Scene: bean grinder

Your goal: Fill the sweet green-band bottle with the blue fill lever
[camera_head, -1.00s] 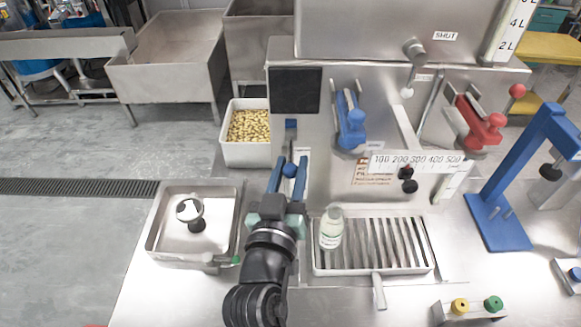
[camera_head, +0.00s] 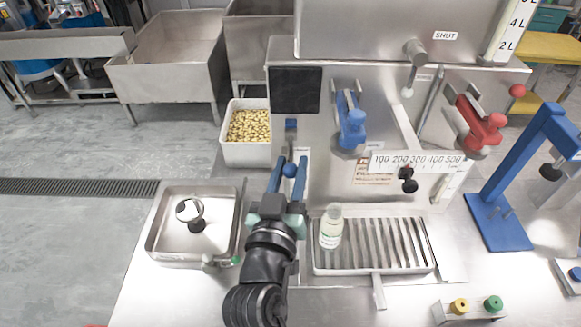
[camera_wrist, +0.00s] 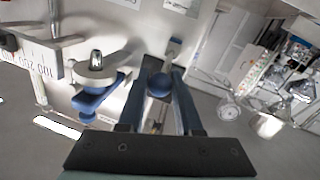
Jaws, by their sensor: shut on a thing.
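My gripper (camera_head: 290,163) points at the machine's front panel, left of the drip grate. Its two blue fingers are shut on the round blue knob (camera_head: 290,170) of a small lever. The bottle (camera_head: 331,229), clear with a pale greenish label, stands upright on the left end of the drip grate (camera_head: 428,262), right of my gripper. Its fill level is too small to tell.
A larger blue clamp handle (camera_head: 351,122) and a red one (camera_head: 482,128) stick out of the machine. A scale bar (camera_head: 415,163) with a black knob sits above the grate. A steel tray (camera_head: 156,238) lies at left, a bean bin (camera_head: 245,154) behind. A blue stand (camera_head: 500,226) is at right.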

